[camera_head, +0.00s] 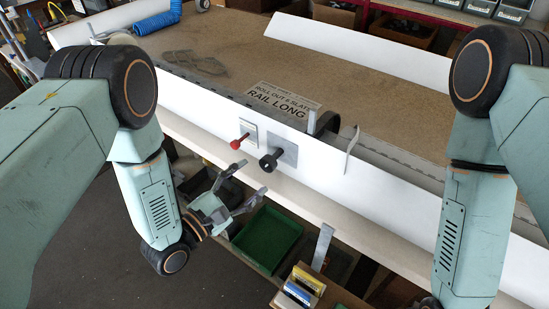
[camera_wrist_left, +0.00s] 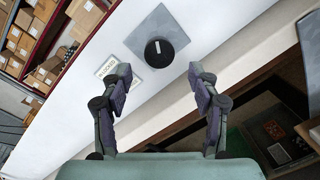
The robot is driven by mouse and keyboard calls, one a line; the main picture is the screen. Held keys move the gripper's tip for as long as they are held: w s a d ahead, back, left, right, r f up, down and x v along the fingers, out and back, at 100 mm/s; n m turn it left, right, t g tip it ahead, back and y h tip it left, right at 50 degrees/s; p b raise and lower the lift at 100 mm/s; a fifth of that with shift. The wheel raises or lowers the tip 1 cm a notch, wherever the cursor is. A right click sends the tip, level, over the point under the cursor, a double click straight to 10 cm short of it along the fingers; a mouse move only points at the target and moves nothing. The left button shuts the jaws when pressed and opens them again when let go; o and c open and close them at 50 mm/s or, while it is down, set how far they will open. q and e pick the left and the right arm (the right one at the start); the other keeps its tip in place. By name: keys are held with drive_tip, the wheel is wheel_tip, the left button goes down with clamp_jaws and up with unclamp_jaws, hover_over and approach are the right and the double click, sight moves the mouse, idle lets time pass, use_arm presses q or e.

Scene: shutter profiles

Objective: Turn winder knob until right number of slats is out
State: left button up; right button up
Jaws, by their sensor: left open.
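The winder knob (camera_head: 270,160) is black and sits on a grey square plate on the white front rail (camera_head: 400,205). In the left wrist view the knob (camera_wrist_left: 159,52) shows a white mark on its face, upright and slightly tilted. My left gripper (camera_head: 251,180) is open and empty, in front of and a little below the knob, apart from it. In the wrist view its fingers (camera_wrist_left: 160,73) are spread, with the knob beyond the gap. A dark curved roll (camera_head: 326,123) stands behind the rail. I cannot count any slats. My right gripper is out of view.
A red-handled lever (camera_head: 238,142) sits left of the knob. A sign (camera_head: 283,103) about slats and "rail long" lies on the brown bench top (camera_head: 225,50). A green tray (camera_head: 268,238) and coloured boxes (camera_head: 300,286) are below the bench. My right arm stands at the right.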

sight(264, 167)
use_arm(q)
drive_tip(key=x, duration=0.6)
drive_tip(key=shift+w+d+r, duration=0.1)
drive_tip(key=shift+w+d, duration=0.1)
drive_tip(key=shift+d, duration=0.05)
drive_tip(key=shift+w, duration=0.25)
drive_tip(key=shift+s+r, duration=0.1)
drive_tip(key=shift+s, duration=0.15)
drive_tip(key=shift+c, duration=0.7)
drive_tip(key=shift+w+d, duration=0.1)
drive_tip(key=shift+w, duration=0.15)
drive_tip(key=c, duration=1.1)
